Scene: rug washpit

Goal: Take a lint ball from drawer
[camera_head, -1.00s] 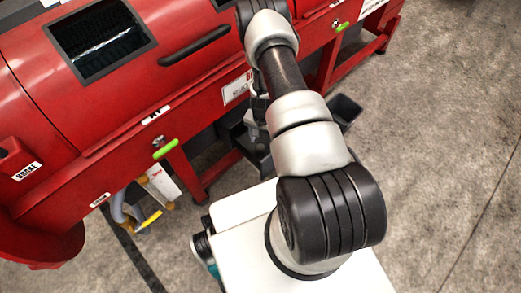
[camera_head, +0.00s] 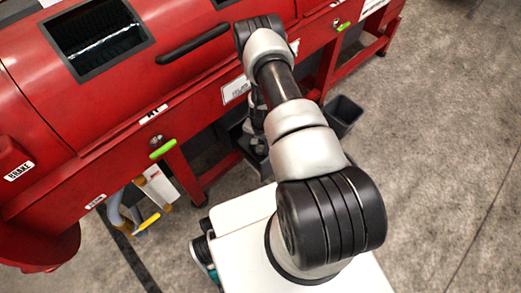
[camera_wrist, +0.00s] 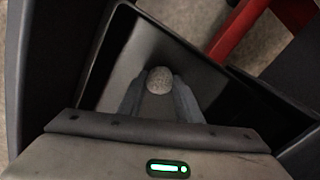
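A grey, speckled lint ball (camera_wrist: 159,80) shows in the wrist view, inside a dark open drawer (camera_wrist: 107,62). My gripper (camera_wrist: 160,84) reaches down over the drawer, with one finger on each side of the ball. The fingertips look shut against the ball's sides, and no gap shows between them and it. Whether the ball is clear of the drawer floor cannot be told. In the head view the drawer (camera_head: 343,114) sticks out low from the red machine, and my arm hides its middle. My gripper and the ball are mostly hidden in that view.
The red machine (camera_head: 90,140) fills the left and top of the head view, with green handles (camera_head: 163,149) along its lower edge. Its red legs stand near the drawer. The concrete floor (camera_head: 440,150) at the right is clear.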

